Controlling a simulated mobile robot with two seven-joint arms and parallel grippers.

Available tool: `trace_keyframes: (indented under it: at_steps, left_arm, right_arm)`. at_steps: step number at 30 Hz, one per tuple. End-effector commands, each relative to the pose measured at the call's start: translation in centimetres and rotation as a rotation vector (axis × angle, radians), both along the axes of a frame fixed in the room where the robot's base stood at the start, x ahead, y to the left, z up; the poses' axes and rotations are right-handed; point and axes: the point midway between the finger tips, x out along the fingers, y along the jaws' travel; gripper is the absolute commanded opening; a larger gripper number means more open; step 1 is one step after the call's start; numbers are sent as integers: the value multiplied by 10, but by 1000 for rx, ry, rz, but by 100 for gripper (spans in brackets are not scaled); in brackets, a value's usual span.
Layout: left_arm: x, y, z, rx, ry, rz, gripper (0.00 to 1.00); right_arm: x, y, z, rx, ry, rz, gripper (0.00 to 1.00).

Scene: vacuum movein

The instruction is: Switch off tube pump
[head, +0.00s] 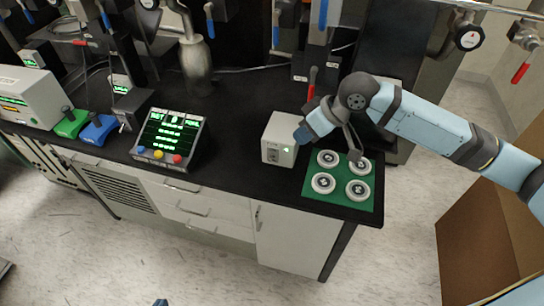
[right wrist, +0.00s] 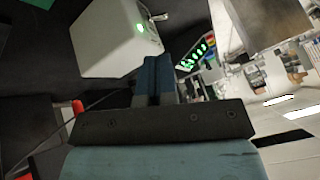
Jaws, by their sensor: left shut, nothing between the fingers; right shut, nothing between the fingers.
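A small white box (head: 279,140), which looks like the tube pump, stands on the black bench. Its front has a dark socket or dial and a green-lit spot (head: 286,149). The right wrist view shows the box (right wrist: 112,40) with its green light (right wrist: 140,28) on. My right gripper (head: 303,133) is shut and empty at the box's right side, near the top of its front. Its blue fingers (right wrist: 157,75) also show in the wrist view; whether they touch the box I cannot tell. My left gripper (head: 160,302) shows only as a small tip at the bottom edge, away from the bench.
A green mat (head: 312,191) with several round white pieces lies under my right forearm. A console (head: 168,138) with green readouts and coloured buttons stands to the left. Pipes with handles hang behind.

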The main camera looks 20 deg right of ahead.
Motion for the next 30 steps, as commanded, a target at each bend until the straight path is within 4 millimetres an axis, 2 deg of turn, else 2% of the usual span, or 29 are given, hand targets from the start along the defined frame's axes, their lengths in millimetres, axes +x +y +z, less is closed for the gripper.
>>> trace_keyframes:
  at_steps: [14, 30]
  left_arm:
    - [3, 1, 2, 1, -8, 0, 0]
    - [1, 2, -4, 1, 4, 1, 0]
  right_arm:
    - [1, 0, -2, -4, 5, 0, 0]
    - [25, 42, -71, -4, 3, 1, 0]
